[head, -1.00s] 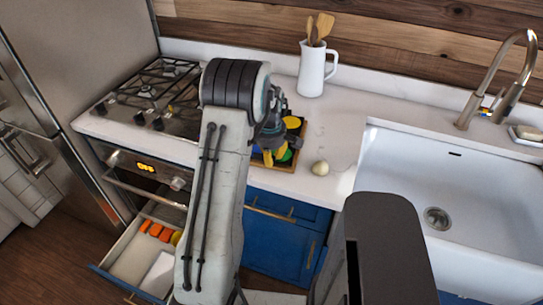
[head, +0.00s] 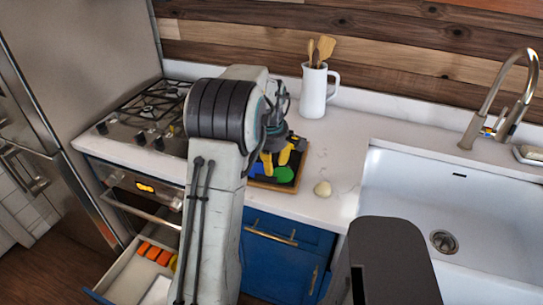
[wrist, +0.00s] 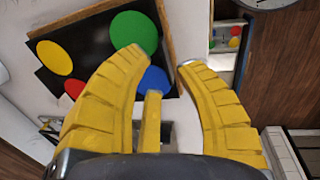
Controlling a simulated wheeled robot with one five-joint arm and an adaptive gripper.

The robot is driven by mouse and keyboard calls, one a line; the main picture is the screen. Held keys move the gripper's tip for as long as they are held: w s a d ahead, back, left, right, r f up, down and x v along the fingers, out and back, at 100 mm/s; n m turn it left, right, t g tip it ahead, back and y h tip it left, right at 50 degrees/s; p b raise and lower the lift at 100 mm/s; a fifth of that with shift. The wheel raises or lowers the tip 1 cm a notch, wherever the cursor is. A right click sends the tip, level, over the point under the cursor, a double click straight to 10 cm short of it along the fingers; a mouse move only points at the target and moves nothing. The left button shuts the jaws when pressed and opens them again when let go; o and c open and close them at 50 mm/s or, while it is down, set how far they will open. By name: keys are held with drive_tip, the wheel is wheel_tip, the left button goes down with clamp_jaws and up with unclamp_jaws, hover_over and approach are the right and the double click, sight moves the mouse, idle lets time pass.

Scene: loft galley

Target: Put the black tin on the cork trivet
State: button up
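No black tin or cork trivet can be made out for certain in either view. My gripper (head: 276,169) hangs over the counter, above a black panel with coloured discs in a wooden-edged tray (head: 288,187). In the wrist view, the yellow fingers of my gripper (wrist: 163,60) are apart with nothing held between them. The black panel (wrist: 92,42) lies beyond the fingertips, with yellow, green, red and blue discs. My arm hides part of the counter and stove.
A white jug with wooden utensils (head: 314,92) stands behind the tray. The white sink (head: 400,185) and faucet (head: 500,100) are at right, the stove (head: 150,115) at left. An open drawer (head: 135,275) holds orange items.

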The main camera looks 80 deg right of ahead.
drive_tip(key=shift+r+b, duration=1.25)
drive_tip(key=shift+r, duration=1.3)
drive_tip(key=w+a+r+t, duration=0.1)
drive_tip(key=w+a+r, duration=0.1)
drive_tip(key=w+a, duration=0.9)
drive_tip(key=w+a+r+t, duration=0.1)
drive_tip(key=w+a+r, duration=0.1)
drive_tip(key=w+a, duration=0.85)
drive_tip(key=w+a+n+t, duration=0.1)
drive_tip(key=w+a, duration=0.2)
drive_tip(key=a, duration=0.4)
drive_tip(key=w+a, duration=0.3)
drive_tip(key=a, duration=0.5)
drive_tip(key=s+a+f+y, duration=0.1)
drive_tip(key=s+a+f, duration=0.1)
drive_tip(key=a, duration=0.4)
drive_tip(key=s+a+f+t, duration=0.1)
drive_tip(key=s+a+f, duration=0.1)
drive_tip(key=a, duration=0.3)
drive_tip(key=shift+s+a+f+n+y, duration=0.3)
drive_tip(key=shift+s+a+y, duration=0.1)
drive_tip(key=shift+s, duration=0.35)
drive_tip(key=shift+d, duration=0.2)
